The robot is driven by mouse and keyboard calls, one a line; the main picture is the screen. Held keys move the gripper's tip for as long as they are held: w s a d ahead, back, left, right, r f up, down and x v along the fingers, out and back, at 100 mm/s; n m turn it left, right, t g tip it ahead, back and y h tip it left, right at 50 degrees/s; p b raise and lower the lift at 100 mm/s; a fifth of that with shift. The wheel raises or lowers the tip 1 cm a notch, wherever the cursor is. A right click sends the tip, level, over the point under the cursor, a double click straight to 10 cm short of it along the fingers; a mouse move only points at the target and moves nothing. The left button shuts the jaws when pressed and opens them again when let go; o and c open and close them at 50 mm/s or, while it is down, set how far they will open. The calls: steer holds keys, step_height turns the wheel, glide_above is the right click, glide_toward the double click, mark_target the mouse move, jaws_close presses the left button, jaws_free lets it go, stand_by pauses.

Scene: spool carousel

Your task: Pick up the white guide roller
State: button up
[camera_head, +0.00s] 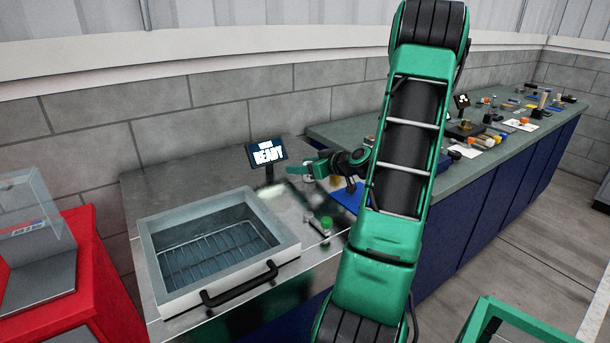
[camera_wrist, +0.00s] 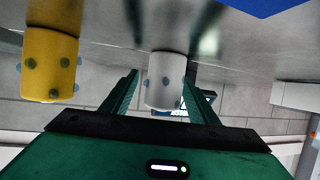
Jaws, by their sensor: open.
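The white guide roller (camera_wrist: 165,82) is a pale cylinder with blue-grey dots, seen in the wrist view between the two green fingers of my gripper (camera_wrist: 161,74). My gripper is open, with a visible gap between the roller and each finger. In the head view my gripper (camera_head: 308,170) is low over the steel worktop, just right of the display. I cannot make out the white roller in the head view.
A yellow roller with green dots (camera_wrist: 50,65) stands left of my gripper in the wrist view. A blue mat (camera_head: 346,197) lies on the worktop. A wire-basket basin (camera_head: 170,285), a READY display (camera_head: 267,152) and a green-capped item (camera_head: 326,224) are close by.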

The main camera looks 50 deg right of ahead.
steer(key=shift+c, duration=0.2)
steer(key=c, duration=1.2)
